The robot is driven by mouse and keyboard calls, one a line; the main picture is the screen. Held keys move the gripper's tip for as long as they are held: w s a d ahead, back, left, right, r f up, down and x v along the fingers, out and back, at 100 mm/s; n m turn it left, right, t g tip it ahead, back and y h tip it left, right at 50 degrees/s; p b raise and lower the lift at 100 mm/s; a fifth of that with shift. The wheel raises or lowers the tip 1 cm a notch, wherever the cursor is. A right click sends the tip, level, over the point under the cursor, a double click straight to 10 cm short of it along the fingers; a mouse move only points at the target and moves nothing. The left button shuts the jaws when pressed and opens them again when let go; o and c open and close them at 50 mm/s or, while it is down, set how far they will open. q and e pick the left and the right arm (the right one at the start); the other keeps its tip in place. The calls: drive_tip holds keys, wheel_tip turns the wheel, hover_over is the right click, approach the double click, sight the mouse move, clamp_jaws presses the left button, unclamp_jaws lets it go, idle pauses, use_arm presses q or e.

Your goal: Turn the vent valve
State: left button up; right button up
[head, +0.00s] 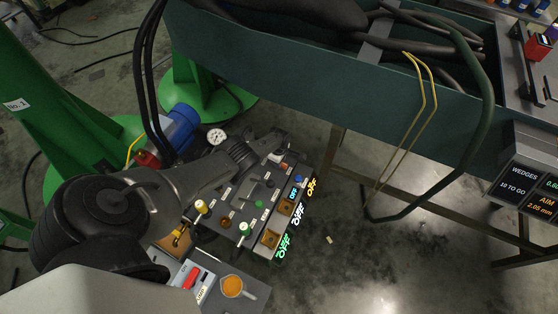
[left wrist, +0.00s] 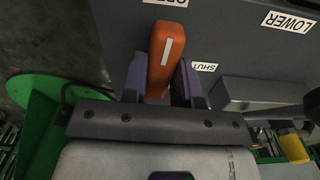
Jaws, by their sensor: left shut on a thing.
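The vent valve's orange handle (left wrist: 165,45), with a white stripe on it, stands out from a dark grey panel in the left wrist view. My left gripper (left wrist: 161,82) has one purple-grey finger on each side of the handle and is shut on it. A partly covered label shows above the handle, and a "SHUT" label (left wrist: 204,67) sits to its right. In the head view my left arm reaches in from the left, and my left gripper (head: 272,147) is at the far end of the control panel (head: 240,208). The handle is mostly hidden there. My right gripper is not in view.
The panel carries several coloured knobs and lit "OFF" displays (head: 284,246). A pressure gauge (head: 216,136) and a blue motor (head: 178,127) stand behind my arm. A teal trough (head: 270,75) with a hose (head: 487,100) lies at the upper right. A "LOWER" label (left wrist: 289,22) is right of the handle.

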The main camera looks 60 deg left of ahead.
use_arm(q)
drive_tip(key=shift+n, duration=0.5)
drive_tip(key=o, duration=0.9)
drive_tip(key=shift+s+a, duration=0.1)
drive_tip(key=shift+r, duration=0.1)
wheel_tip(320, 180, up, 14)
drive_tip(key=p, duration=1.4)
drive_tip(key=shift+f, duration=0.2)
